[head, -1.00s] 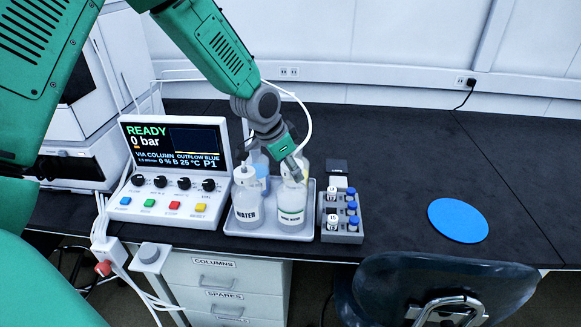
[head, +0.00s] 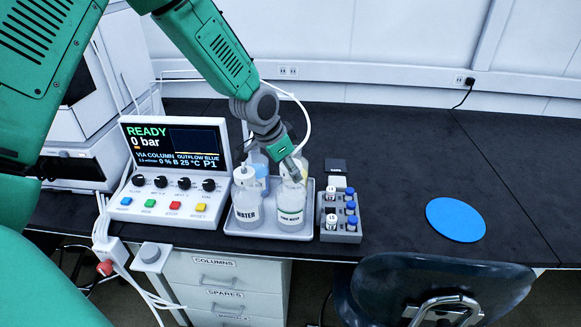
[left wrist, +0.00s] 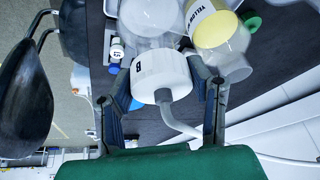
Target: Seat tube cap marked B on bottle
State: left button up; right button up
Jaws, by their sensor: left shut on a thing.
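The white tube cap marked B (left wrist: 160,77) is between the fingers of my left gripper (left wrist: 160,95) in the left wrist view, with a grey tube bending out of it. In the head view my left gripper (head: 296,168) is over the front right bottle (head: 291,208), which has a white label; the cap is hard to make out there. A clear bottle (left wrist: 150,14) lies just beyond the cap in the wrist view. I cannot tell whether the cap touches it. My right gripper is not in view.
A bottle labelled WATER (head: 247,207) shares the grey tray (head: 262,230); a blue-liquid bottle (head: 260,165) stands behind. A vial rack (head: 341,234) is right of the tray, the control panel (head: 175,205) left. A blue disc (head: 456,219) lies on otherwise clear bench at right.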

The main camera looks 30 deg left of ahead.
pick_arm(q)
jog(key=shift+f, duration=0.2)
jog(key=shift+f+b, duration=0.4)
jog(key=shift+f, duration=0.4)
jog(key=shift+f, duration=0.45)
jog(key=o, duration=1.7)
jog(key=shift+c, duration=0.2)
